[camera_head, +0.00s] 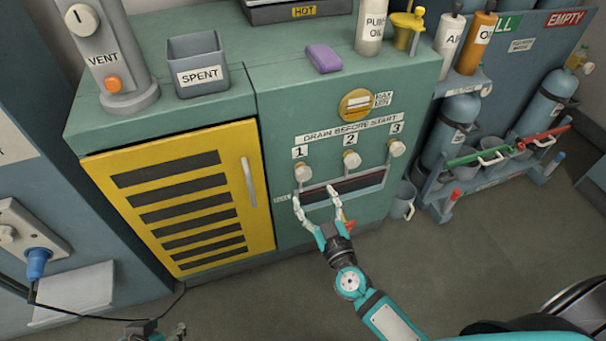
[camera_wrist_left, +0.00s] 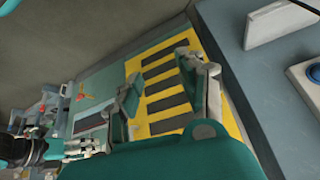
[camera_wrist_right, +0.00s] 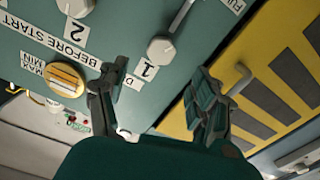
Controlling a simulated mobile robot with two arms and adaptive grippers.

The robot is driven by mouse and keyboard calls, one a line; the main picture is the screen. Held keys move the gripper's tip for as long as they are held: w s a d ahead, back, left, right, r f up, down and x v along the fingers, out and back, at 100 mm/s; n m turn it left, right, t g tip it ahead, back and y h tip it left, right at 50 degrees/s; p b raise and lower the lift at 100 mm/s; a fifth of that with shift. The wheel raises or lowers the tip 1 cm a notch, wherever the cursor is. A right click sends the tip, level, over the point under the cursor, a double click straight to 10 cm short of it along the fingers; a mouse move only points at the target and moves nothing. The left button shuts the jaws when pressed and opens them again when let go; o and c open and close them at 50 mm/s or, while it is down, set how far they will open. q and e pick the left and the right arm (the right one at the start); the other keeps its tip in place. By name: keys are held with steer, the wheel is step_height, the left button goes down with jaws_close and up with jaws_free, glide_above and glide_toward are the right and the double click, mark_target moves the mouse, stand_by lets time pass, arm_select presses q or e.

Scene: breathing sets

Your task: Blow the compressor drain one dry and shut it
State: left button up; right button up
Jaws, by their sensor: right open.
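Drain one's pale round knob (camera_head: 303,173) sits below the "1" label on the green compressor front, above a dark trough (camera_head: 345,188). In the right wrist view the knob (camera_wrist_right: 161,48) lies just ahead, between the lines of my fingers. My right gripper (camera_head: 318,198) is open and empty, just below and in front of that knob, apart from it as far as I can tell. My left gripper (camera_wrist_left: 160,75) is open and empty, low in front of the yellow grille; only part of it shows at the head view's bottom edge (camera_head: 160,330).
Drain knobs two (camera_head: 351,159) and three (camera_head: 396,148) stand to the right. A yellow louvred door (camera_head: 185,205) with a handle is at left. A spent bin (camera_head: 198,78) and purple block (camera_head: 323,58) stand on top. A grey mug (camera_head: 402,200) hangs right of the trough.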

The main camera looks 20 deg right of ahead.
mark_target(304, 176)
steer(key=w+b, duration=0.1)
steer(key=w, duration=0.8)
steer(key=shift+a, duration=0.15)
arm_select(q)
steer(key=w+d+r+t+h, duration=0.1)
steer(key=w+d+r+t, duration=0.1)
steer(key=w, duration=0.4)
steer(key=shift+w+d+r+t, duration=0.15)
steer(key=shift+w+r+t, duration=0.05)
steer(key=shift+r+t, duration=0.7)
arm_select(e)
steer(key=shift+w, duration=0.25)
arm_select(q)
steer(key=shift+f, duration=0.1)
arm_select(e)
steer(key=shift+c, duration=0.5)
steer(key=c, duration=1.1)
arm_select(q)
steer(key=shift+s+f, duration=0.1)
steer(key=shift+s, duration=0.05)
